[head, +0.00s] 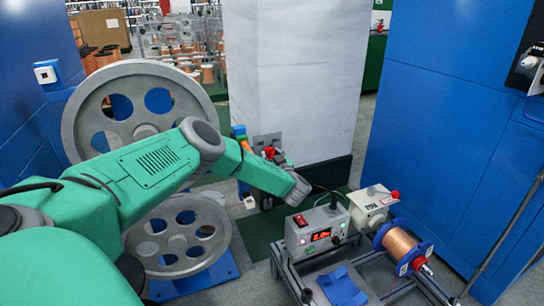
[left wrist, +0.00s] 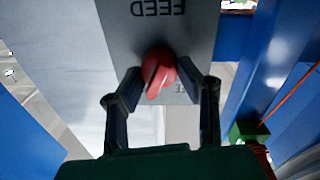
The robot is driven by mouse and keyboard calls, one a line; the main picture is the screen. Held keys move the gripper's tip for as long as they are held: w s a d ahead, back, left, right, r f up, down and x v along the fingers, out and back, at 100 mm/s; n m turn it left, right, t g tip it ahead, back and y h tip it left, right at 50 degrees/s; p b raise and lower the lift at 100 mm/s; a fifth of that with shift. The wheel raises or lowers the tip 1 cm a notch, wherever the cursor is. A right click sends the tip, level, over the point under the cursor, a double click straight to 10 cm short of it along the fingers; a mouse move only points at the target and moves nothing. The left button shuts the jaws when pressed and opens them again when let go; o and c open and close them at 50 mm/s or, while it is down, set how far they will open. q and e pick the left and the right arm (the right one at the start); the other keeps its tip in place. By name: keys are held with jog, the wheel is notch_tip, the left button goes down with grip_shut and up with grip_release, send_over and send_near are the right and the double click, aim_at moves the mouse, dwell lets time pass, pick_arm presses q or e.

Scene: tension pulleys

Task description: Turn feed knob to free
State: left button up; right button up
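The red feed knob (left wrist: 158,72) sits on a grey plate (left wrist: 200,30) marked FEED, which reads upside down in the left wrist view. A second label below the knob is mostly hidden. The knob's raised grip runs slightly tilted from vertical in that view. My left gripper (left wrist: 160,74) is open, with one fingertip on each side of the knob; I cannot tell whether either touches it. In the head view the red knob (head: 269,152) shows small on the pale column, just beyond my left gripper (head: 277,157). My right gripper is out of view.
The pale column (head: 295,80) stands behind the plate. A control box (head: 318,232) with a red display and a wire spool (head: 400,245) stand on a frame at lower right. Large grey pulleys (head: 88,100) are at left. A blue cabinet (head: 450,120) fills the right.

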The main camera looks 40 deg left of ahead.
pick_arm(q)
jog(key=shift+a, duration=0.1)
jog(key=shift+c, duration=0.8)
jog(key=n+b, duration=0.1)
jog(key=n, duration=0.4)
jog(key=shift+n, duration=0.4)
jog(key=n+b, duration=0.1)
jog(key=n, duration=0.2)
jog(key=shift+n+y, duration=0.3)
jog(key=shift+y, duration=0.1)
jog(key=shift+n+b, duration=0.8)
jog(key=shift+n, duration=1.1)
